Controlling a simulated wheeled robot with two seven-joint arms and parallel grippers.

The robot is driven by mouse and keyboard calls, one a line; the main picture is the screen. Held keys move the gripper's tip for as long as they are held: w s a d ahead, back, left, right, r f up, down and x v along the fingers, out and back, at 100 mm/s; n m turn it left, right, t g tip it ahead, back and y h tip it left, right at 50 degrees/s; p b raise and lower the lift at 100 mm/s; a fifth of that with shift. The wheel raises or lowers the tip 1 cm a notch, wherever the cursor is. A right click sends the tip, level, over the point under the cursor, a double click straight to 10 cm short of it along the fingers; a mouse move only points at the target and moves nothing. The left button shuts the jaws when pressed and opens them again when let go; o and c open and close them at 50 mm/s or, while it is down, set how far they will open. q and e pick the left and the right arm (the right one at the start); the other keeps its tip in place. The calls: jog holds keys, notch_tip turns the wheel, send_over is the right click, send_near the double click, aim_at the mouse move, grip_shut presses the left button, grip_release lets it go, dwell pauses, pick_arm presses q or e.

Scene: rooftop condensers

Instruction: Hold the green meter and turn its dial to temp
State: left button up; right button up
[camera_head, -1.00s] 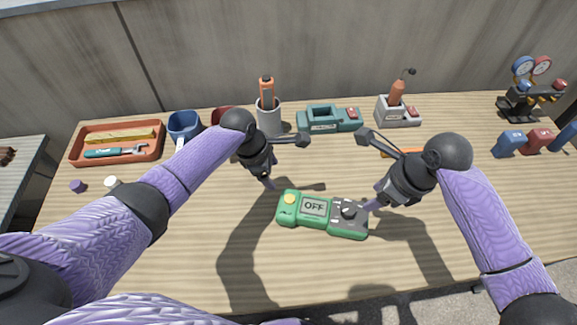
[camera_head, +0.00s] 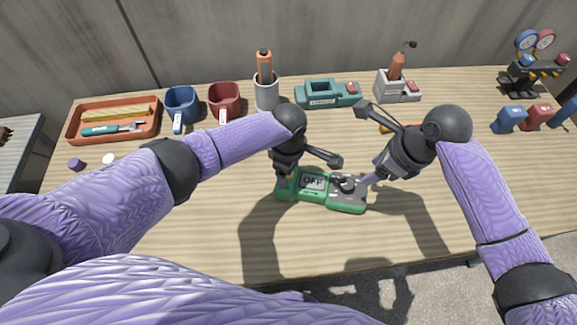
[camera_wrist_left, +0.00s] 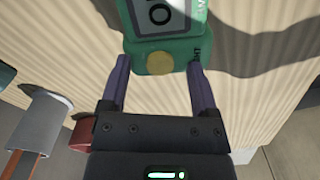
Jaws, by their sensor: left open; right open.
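The green meter (camera_head: 312,196) lies flat on the table, its screen reading OFF. Its dark dial (camera_head: 347,185) is on the grey right-hand part. My left gripper (camera_head: 285,180) is open at the meter's left end. In the left wrist view the meter (camera_wrist_left: 176,48) has its end with the yellow round button (camera_wrist_left: 159,63) between the open purple fingers of my left gripper (camera_wrist_left: 160,85). My right gripper (camera_head: 370,180) is open beside the meter's right end, close to the dial; the gap to the dial is hard to judge.
An orange tray (camera_head: 72,132) with tools, a blue mug (camera_head: 181,103), a red mug (camera_head: 225,98) and a grey holder (camera_head: 267,96) stand along the back. A teal device (camera_head: 322,101) and gauges (camera_head: 533,42) are farther right. The front of the table is clear.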

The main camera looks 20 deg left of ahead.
pick_arm(q)
grip_shut()
dwell(1.3)
